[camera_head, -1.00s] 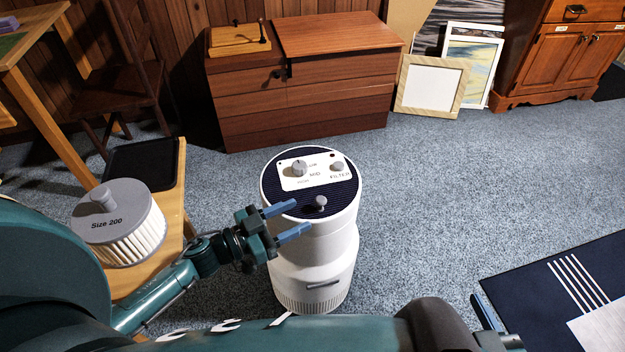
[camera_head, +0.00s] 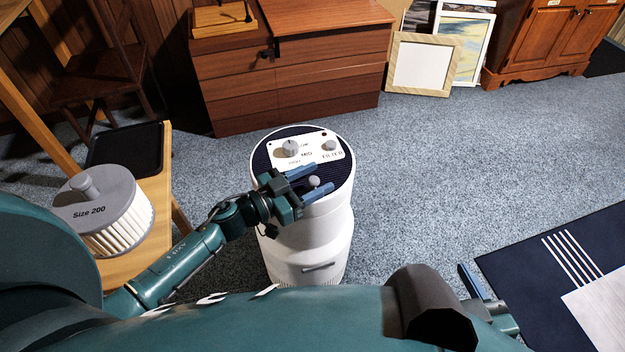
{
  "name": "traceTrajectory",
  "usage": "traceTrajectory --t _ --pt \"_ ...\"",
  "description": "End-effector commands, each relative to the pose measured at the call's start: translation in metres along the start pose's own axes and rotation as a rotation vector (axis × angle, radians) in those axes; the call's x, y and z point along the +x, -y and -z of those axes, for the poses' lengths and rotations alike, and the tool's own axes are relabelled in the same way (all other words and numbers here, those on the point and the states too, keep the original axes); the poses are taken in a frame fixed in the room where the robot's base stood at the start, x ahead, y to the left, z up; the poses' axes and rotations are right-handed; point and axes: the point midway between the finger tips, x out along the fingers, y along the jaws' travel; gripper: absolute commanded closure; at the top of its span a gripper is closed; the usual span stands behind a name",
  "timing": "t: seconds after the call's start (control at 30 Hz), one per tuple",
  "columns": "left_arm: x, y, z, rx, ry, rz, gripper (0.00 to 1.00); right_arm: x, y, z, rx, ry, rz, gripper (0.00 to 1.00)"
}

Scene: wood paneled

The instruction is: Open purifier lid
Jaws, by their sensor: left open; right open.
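The white purifier (camera_head: 322,235) stands upright on the carpet in the middle of the view. Its round dark lid (camera_head: 342,170) is on top, closed, with a white control panel (camera_head: 282,157) carrying two grey knobs. A small grey lid knob (camera_head: 314,181) sits near the lid's front edge. My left gripper (camera_head: 309,183) is open, its two blue fingers on either side of this knob in the picture; I cannot tell whether they touch it. My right gripper (camera_head: 487,295) shows only partly at the lower right, away from the purifier, with a blue finger visible.
A wooden table (camera_head: 150,190) at left holds a grey and white filter marked Size 200 (camera_head: 105,212) and a black tray (camera_head: 125,149). A wooden cabinet (camera_head: 300,85) and leaning frames (camera_head: 423,65) stand behind. Carpet to the right is clear up to a dark rug (camera_head: 520,265).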

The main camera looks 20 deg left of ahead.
Motion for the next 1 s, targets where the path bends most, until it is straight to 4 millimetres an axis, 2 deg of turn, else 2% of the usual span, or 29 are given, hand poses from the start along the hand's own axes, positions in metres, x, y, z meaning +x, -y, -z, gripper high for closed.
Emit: traceTrajectory --t 0.13,0.7,1.0 --pt "-0.0002 -0.0001 0.0 0.0 0.0 0.0 0.52 0.0 0.0 0.0003 0.0 0.0 0.0 0.43" --pt "-0.0006 -0.0001 0.0 0.0 0.0 0.0 0.98 0.0001 0.0001 0.0003 0.001 -0.001 0.001 0.43" --pt "-0.0005 0.0002 0.0014 -0.002 0.001 0.0 1.0 -0.0005 0.0001 0.0018 0.002 0.0 0.001 0.43"
